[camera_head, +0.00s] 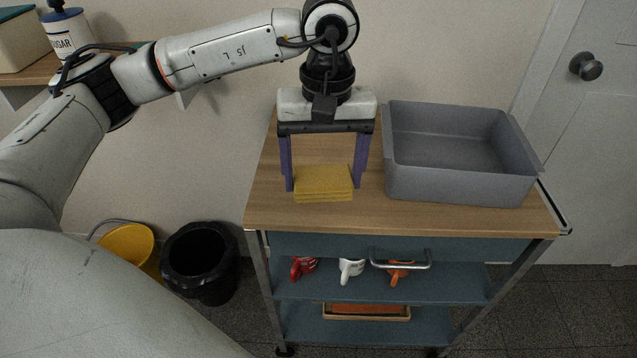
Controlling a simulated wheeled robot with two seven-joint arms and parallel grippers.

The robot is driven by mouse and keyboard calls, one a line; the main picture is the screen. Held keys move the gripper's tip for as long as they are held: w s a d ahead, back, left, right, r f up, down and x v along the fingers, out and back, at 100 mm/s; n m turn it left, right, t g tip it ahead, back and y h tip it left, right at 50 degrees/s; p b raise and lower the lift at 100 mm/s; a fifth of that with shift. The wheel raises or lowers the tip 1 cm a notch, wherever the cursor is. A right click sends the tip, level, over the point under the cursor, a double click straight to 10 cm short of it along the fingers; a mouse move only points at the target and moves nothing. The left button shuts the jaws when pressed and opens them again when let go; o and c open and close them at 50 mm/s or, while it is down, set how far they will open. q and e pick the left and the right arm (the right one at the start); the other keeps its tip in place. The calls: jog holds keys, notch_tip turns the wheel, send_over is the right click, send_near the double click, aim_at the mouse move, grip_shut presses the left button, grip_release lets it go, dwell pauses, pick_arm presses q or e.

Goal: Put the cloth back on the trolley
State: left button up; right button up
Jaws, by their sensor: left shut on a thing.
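A folded yellow cloth (323,184) is at the left part of the trolley's wooden top (420,217). My left gripper (323,184) points down from above with its two purple fingers on either side of the cloth, shut on it. The cloth is at or just above the wood; I cannot tell whether it touches. The trolley has a blue-green drawer and lower shelves. My right gripper is not in view.
A grey open bin (455,150), empty, fills the right of the trolley top. A black waste bin (201,262) and yellow bucket (128,245) stand on the floor at left. A wall shelf holds a sugar jar (66,37).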

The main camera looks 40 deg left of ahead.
aim_at(314, 173)
pick_arm(q)
jog(key=w+a+r+n, duration=0.4)
jog(key=n, duration=0.3)
jog(key=shift+n, duration=0.3)
jog(key=f, duration=0.4)
jog(key=shift+a+f, duration=0.35)
jog(key=shift+a, duration=0.05)
notch_tip(314, 173, down, 4)
jog(key=shift+r, duration=0.1)
jog(key=shift+f, duration=0.5)
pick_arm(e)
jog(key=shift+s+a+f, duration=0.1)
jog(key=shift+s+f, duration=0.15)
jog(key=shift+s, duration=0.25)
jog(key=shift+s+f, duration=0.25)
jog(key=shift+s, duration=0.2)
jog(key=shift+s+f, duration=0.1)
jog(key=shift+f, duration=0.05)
